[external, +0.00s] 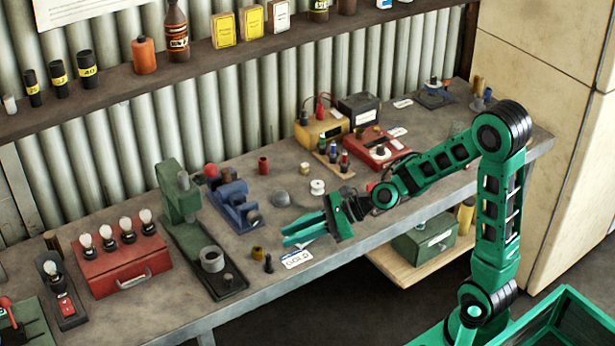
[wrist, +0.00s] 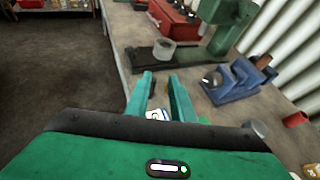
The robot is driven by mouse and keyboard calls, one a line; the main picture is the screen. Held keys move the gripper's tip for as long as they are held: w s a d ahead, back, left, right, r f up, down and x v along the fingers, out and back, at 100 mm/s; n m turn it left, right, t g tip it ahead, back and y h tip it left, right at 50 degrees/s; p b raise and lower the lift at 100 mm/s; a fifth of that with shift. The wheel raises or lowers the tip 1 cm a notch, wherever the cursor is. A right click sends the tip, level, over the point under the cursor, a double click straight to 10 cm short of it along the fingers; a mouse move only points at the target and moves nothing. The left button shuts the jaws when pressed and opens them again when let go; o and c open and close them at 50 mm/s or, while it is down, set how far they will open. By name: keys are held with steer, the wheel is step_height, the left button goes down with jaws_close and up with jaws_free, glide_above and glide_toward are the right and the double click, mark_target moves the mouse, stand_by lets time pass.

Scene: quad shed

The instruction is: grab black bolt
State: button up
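A small black bolt (external: 268,264) stands on the workbench near its front edge in the external view. A small brass-coloured piece (external: 257,253) is just behind and left of it. My green gripper (external: 288,237) is open and empty above the bench, to the right of and higher in the picture than the bolt, and apart from it. In the wrist view my gripper (wrist: 161,77) shows two parted fingers with nothing held between them.
A green press (external: 180,200) with a dark base stands to the left, and a blue vise (external: 233,205) behind. The bench's front edge (external: 270,295) is close to the bolt.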

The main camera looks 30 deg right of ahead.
mark_target(256, 271)
steer(key=shift+m+y, duration=0.3)
steer(key=shift+m, duration=0.1)
steer(key=f, duration=0.2)
steer(key=a+f, duration=0.1)
steer(key=f, duration=0.1)
steer(key=shift+f, duration=0.15)
steer(key=shift+a+f, duration=0.1)
steer(key=shift+f, duration=0.1)
steer(key=x, duration=0.5)
steer(key=shift+x, duration=2.8)
steer(key=shift+s+f, duration=0.15)
jaws_close()
